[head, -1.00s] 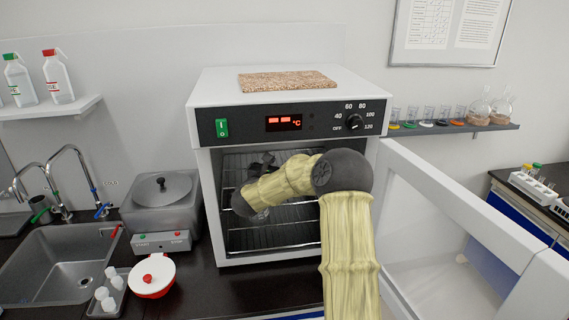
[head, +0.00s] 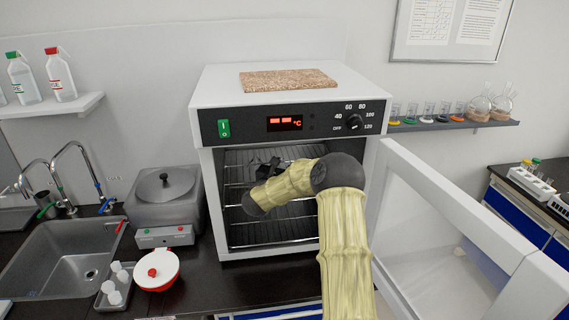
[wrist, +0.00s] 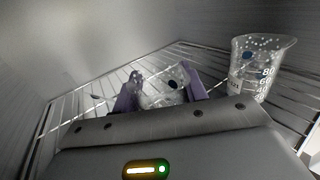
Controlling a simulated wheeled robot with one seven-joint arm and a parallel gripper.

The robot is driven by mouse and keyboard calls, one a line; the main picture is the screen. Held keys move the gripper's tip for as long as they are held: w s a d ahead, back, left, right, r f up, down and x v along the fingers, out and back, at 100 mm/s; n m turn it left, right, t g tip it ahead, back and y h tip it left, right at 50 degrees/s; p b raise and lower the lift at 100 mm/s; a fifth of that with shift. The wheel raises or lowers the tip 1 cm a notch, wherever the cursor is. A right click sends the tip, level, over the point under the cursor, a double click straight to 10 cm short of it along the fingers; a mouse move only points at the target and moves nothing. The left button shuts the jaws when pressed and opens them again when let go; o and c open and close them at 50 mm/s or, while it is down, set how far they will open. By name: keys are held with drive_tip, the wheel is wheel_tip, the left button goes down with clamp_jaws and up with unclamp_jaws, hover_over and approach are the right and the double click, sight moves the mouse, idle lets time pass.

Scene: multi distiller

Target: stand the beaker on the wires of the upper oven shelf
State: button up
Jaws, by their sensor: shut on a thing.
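My gripper (head: 268,169) reaches through the open front of the white oven (head: 205,105), at about the height of the upper shelf (head: 312,153). In the wrist view my gripper (wrist: 160,92) has its purple fingers shut on a clear beaker (wrist: 163,98), which sits between the fingertips. The beaker's base is partly hidden by the gripper body, and I cannot tell whether it touches the wires. The shelf wires (wrist: 88,92) show around and behind it. In the head view the held beaker cannot be made out.
A second clear beaker (wrist: 262,68) with white graduation marks stands close to the right of my gripper. The oven's side wall (wrist: 35,60) is at the left. The open oven door (head: 470,215) spreads out to the right. A lower rack (head: 272,232) lies beneath my arm.

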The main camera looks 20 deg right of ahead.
drive_tip(key=shift+f, duration=0.15)
drive_tip(key=o, duration=1)
drive_tip(key=shift+r, duration=0.2)
drive_tip(key=shift+a+f, duration=0.15)
drive_tip(key=shift+a, duration=0.1)
drive_tip(key=b+v, duration=0.5)
drive_tip(key=v, duration=0.6)
drive_tip(key=shift+s+a, duration=0.1)
drive_tip(key=shift+s, duration=0.3)
